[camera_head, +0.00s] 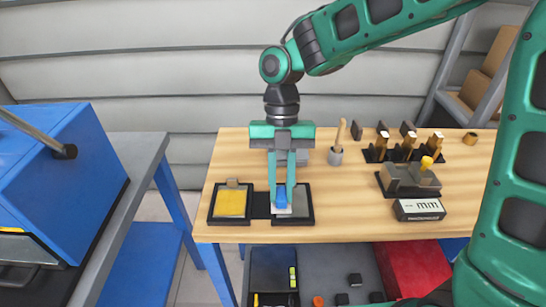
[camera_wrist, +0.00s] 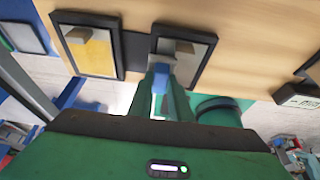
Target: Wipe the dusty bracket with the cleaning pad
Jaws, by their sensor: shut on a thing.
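My gripper (camera_head: 281,205) points down and is shut on a small blue piece (camera_head: 281,196), probably the cleaning pad's grip. It also shows between the fingers in the wrist view (camera_wrist: 160,80). A pale patch lies just under it; I cannot tell whether the pad touches the surface below. The gripper is over the right black-framed tray (camera_head: 308,205), which has a dull panel and a small block in the wrist view (camera_wrist: 176,46). The left black-framed tray (camera_head: 214,206) holds a yellow panel (camera_head: 231,203) with a small grey block. I cannot tell for certain which part is the dusty bracket.
On the wooden table (camera_head: 345,205) stand a brush in a grey cup (camera_head: 335,157), a grey fixture with a yellow knob (camera_head: 410,178), a labelled box (camera_head: 419,210) and several upright tools in black holders. A blue machine (camera_head: 75,160) stands on the left bench.

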